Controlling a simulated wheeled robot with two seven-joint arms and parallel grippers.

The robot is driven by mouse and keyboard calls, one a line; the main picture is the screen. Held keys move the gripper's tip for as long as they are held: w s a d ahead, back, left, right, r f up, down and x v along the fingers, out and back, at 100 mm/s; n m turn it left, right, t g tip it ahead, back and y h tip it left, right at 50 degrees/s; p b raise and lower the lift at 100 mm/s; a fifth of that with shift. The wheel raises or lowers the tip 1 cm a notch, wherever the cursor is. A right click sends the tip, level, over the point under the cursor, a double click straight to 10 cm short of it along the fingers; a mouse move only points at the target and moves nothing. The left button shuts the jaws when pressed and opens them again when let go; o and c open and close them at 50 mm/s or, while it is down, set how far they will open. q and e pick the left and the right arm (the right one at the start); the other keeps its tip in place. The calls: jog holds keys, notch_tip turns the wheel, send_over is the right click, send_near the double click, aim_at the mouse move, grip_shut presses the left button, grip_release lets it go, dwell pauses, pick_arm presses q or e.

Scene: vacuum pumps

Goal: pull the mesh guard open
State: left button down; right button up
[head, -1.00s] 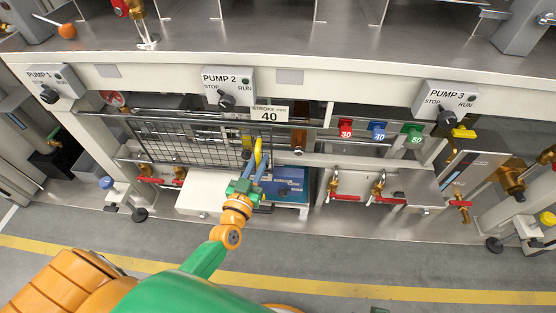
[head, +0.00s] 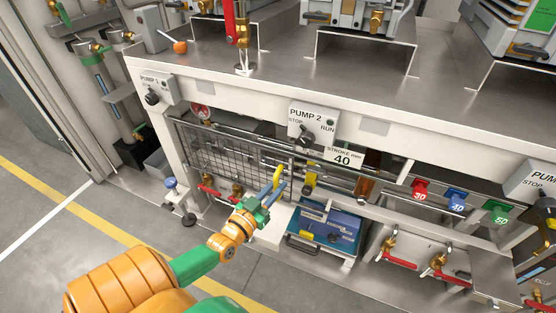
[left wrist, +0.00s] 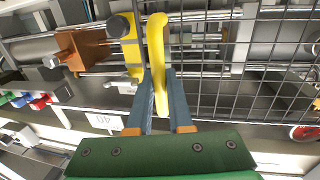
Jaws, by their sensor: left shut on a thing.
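The mesh guard (head: 222,155), a black wire grid panel, covers the left part of the bay under the PUMP 2 box. Its upright yellow handle (head: 278,178) is at its right edge. My left gripper (head: 268,194) is shut on the handle. In the left wrist view the blue fingers (left wrist: 162,85) close around the lower part of the yellow handle (left wrist: 157,45), and the mesh guard (left wrist: 250,65) extends to the right. A yellow block (head: 311,183) on the rods stands uncovered, right of the guard's edge. My right gripper is out of view.
A blue case (head: 325,222) lies on a shelf below the rods. Red-handled valves (head: 215,192) sit under the guard, with others (head: 400,262) farther right. An orange-brown block (head: 365,187) is on the rods. The floor left of the bench is clear.

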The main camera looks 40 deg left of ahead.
pick_arm(q)
jog(key=c, duration=1.1)
grip_release()
jog(key=shift+s, duration=0.15)
jog(key=s+p, duration=0.2)
jog(key=s, duration=0.5)
jog(key=shift+d, duration=0.3)
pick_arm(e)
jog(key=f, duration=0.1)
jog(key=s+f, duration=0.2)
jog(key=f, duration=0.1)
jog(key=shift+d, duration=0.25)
pick_arm(q)
jog(key=shift+w, duration=0.1)
